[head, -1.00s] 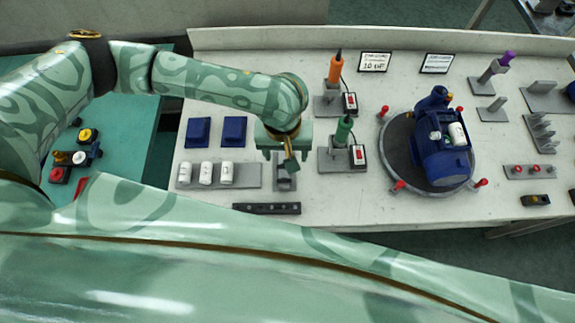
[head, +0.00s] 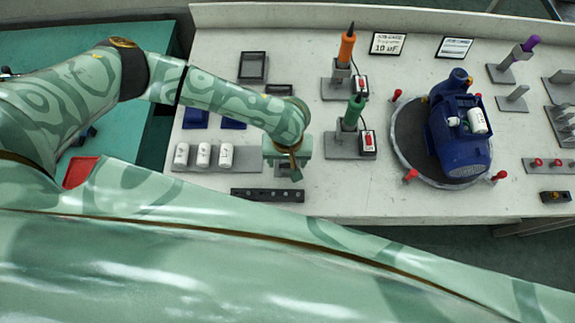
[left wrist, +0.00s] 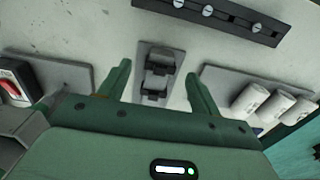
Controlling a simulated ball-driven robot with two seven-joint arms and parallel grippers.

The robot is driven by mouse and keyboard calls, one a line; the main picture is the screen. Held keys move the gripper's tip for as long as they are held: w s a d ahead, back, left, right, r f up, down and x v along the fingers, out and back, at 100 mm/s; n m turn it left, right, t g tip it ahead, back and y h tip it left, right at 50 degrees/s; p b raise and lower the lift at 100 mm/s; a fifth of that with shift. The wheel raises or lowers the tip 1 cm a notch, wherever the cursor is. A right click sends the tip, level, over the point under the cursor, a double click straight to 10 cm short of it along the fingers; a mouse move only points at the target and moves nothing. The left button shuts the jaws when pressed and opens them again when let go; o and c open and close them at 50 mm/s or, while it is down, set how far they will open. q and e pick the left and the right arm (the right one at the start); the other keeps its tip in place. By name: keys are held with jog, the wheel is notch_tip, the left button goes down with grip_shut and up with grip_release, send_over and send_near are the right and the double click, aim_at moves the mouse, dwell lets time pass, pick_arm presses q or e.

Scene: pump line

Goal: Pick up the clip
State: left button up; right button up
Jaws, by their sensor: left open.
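The clip (left wrist: 158,68) is a small dark piece on a grey plate (left wrist: 146,50). In the left wrist view it lies between the two green fingers of my left gripper (left wrist: 160,76), apart from both. My left gripper is open and empty. In the head view my left gripper (head: 289,162) is over the plate and hides most of it and the clip. How high the fingers are above the clip is hard to tell. My right gripper is not in view.
A dark rail (head: 267,195) lies just in front. A blue motor (head: 458,135) sits on a round turntable further right.

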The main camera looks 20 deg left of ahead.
pick_arm(q)
jog(key=shift+f, duration=0.7)
jog(key=shift+r, duration=0.1)
jog(key=c, duration=1)
jog(key=shift+c, duration=0.2)
